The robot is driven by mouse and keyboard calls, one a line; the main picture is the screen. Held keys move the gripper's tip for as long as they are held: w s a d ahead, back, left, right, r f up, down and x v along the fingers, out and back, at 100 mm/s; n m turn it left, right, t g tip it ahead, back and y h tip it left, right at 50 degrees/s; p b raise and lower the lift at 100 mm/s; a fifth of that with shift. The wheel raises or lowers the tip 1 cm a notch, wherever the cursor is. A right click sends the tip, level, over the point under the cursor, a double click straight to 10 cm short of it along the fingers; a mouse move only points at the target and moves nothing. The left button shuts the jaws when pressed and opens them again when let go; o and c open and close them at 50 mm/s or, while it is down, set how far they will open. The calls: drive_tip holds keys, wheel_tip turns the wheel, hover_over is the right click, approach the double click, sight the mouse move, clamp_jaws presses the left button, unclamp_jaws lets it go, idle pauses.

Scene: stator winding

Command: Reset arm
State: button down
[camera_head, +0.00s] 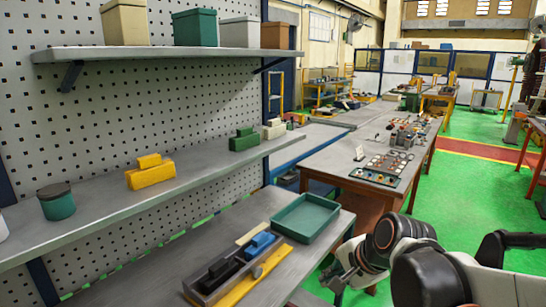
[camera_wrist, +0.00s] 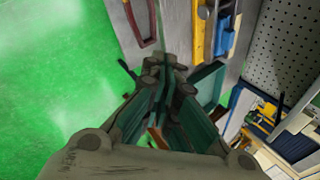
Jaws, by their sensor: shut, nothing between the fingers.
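My arm reaches in from the lower right of the head view. My gripper (camera_head: 338,283) is low beside the front edge of the grey workbench (camera_head: 228,222), over the green floor. In the wrist view my gripper (camera_wrist: 166,75) has its fingers closed together with nothing held between them. The wrist view looks down past the fingers at the floor and the bench edge.
A green tray (camera_head: 292,226) and a long holder with black, blue and yellow parts (camera_head: 240,264) lie on the bench. Shelves with boxes line the pegboard (camera_head: 100,115). A wooden table (camera_head: 345,172) stands beyond.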

drive_tip(key=s+d+r+n+h, duration=0.1)
drive_tip(key=s+d+n, duration=0.2)
drive_tip(key=s+n, duration=0.3)
drive_tip(key=s+d+r+n+t+h, duration=0.1)
drive_tip(key=s+d+n+h, duration=0.1)
drive_tip(key=s+n, duration=0.4)
drive_tip(key=shift+s+d+r+n, duration=0.15)
drive_tip(key=shift+s+d+n, duration=0.15)
drive_tip(key=shift+s+d, duration=0.7)
drive_tip(key=shift+s+a, duration=0.25)
drive_tip(key=shift+a, duration=0.05)
